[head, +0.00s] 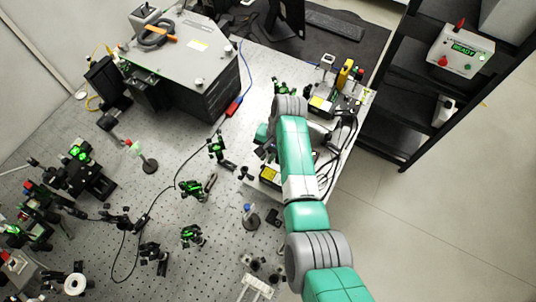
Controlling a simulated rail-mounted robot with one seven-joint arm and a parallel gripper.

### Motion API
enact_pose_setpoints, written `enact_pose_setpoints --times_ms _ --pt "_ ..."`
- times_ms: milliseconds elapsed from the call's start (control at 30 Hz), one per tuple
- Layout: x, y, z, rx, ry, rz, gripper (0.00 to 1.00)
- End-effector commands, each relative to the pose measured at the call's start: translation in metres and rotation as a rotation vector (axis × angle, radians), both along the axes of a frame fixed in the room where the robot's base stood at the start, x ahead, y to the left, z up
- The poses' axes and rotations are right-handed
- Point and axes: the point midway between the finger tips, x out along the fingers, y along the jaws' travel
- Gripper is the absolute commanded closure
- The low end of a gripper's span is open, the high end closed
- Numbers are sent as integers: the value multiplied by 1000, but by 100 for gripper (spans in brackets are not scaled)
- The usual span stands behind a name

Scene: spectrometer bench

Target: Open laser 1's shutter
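My teal and grey arm reaches up from the lower right over the right edge of the optical table (222,262). My gripper is at the arm's far end, where the wrist hides its fingers, so I cannot see whether they are open or hold anything. Two dark boxes with yellow labels, which look like lasers, sit by the arm: one box (320,103) right of the wrist, the other box (269,176) left of the forearm, partly covered. Their numbers and any shutter positions are too small to read. A white control box (461,50) on the shelf shows a green "READY" display.
Several optics mounts with green glints stand around the table, such as one mount (191,188) left of the arm. A large grey enclosure (190,62) stands at the back. Black cables (345,135) loop beside the wrist. A black shelf rack (395,122) stands at right.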

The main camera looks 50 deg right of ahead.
Motion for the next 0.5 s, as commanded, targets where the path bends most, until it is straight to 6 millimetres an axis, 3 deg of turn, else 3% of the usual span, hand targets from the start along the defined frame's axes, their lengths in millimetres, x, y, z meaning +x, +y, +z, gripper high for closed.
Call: enact_pose_setpoints --times_ms 67,333,500 --pt "0 0 0 0 0 0 73" --pt "0 0 1 -1 0 0 73" --pt "-2 -7 26 -3 -3 -1 73"
